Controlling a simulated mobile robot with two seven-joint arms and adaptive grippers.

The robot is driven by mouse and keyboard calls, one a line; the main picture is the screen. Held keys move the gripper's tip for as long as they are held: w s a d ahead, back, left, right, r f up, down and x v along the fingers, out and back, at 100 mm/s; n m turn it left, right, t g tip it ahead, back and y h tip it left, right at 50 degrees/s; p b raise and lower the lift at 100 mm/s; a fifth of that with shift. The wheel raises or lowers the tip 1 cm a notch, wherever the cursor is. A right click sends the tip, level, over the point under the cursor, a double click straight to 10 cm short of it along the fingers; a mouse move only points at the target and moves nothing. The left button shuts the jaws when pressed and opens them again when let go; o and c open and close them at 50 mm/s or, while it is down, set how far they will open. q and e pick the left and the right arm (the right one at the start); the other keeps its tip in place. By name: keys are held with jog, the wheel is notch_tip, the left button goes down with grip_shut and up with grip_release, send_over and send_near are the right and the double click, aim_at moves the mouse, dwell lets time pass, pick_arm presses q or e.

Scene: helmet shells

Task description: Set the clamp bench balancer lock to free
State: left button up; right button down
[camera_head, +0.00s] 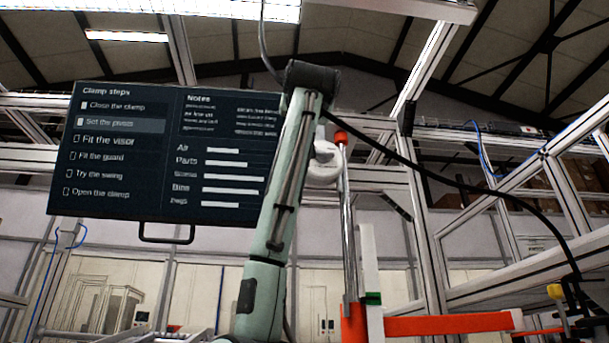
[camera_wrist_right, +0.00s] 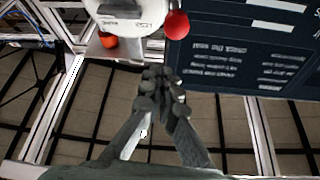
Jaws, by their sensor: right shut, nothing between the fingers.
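The balancer is a white rounded body (camera_wrist_right: 130,20) at the top of the right wrist view, with a dark slot and small lettering I cannot read. A red ball knob (camera_wrist_right: 177,25) sits at its right side, and an orange-red knob (camera_wrist_right: 108,40) shows below left. Which setting the lock is in, I cannot tell. In the head view the white balancer (camera_head: 325,165) is partly hidden behind my raised arm. My right gripper (camera_wrist_right: 162,78) is shut and empty, its fingertips just below the white body in the wrist view. My left gripper is not in view.
A dark board (camera_head: 120,150) with clamp steps hangs at left in the head view. A metal post with a red-orange top (camera_head: 341,138) stands beside my arm. An orange bar (camera_head: 450,323) lies lower right. A black cable (camera_head: 430,168) crosses to the right. Aluminium frames surround the place.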

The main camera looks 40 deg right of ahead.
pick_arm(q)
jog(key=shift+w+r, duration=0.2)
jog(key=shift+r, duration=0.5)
pick_arm(e)
jog(key=shift+w+a+f, duration=0.1)
jog(key=shift+w+f, duration=0.1)
jog(key=shift+f, duration=0.75)
jog(key=shift+w+a+f, duration=0.1)
jog(key=shift+w+f, duration=0.1)
jog(key=shift+f, duration=0.7)
